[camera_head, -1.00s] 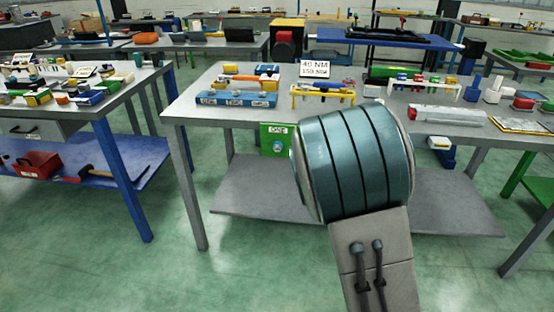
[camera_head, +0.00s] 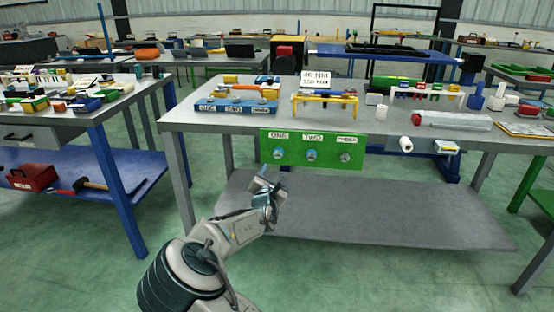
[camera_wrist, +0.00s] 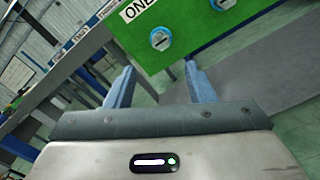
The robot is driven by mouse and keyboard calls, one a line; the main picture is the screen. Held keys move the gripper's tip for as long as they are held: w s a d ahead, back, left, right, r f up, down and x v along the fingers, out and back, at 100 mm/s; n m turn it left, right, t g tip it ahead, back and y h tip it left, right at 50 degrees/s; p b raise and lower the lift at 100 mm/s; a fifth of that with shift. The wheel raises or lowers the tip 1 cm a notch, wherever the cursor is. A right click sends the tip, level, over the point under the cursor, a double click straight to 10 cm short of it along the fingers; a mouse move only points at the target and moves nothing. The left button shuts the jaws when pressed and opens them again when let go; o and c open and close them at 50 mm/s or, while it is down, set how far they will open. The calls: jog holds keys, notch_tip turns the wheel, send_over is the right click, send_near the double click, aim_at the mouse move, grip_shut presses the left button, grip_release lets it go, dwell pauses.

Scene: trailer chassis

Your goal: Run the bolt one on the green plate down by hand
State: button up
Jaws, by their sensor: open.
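The green plate (camera_head: 330,148) hangs at the front edge of the middle table, with labels ONE, TWO and THREE above three bolts. Bolt one (camera_head: 278,154) is the leftmost, under the label ONE. In the wrist view, bolt one (camera_wrist: 160,40) shows its head on the green plate (camera_wrist: 185,18), beyond the fingertips and between their lines. My gripper (camera_head: 272,190) is below and in front of bolt one, apart from it. In the wrist view, my gripper (camera_wrist: 160,80) has its two blue-grey fingers spread with nothing between them. A second bolt (camera_wrist: 218,4) is cut by the top edge.
A blue block (camera_head: 236,105) with labelled spots stands on the table above the plate. A white sign (camera_head: 317,78) reads 40 NM, 150 NM. A grey lower shelf (camera_head: 370,210) lies under the plate. Space in front of the plate is clear.

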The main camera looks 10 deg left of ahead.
aim_at(278, 155)
jog(key=w, duration=0.8)
jog(key=w+b, duration=0.1)
jog(key=w, duration=0.2)
jog(key=shift+w+d, duration=0.25)
jog(key=shift+w, duration=0.15)
jog(key=shift+c, duration=0.3)
jog(key=c, duration=0.9)
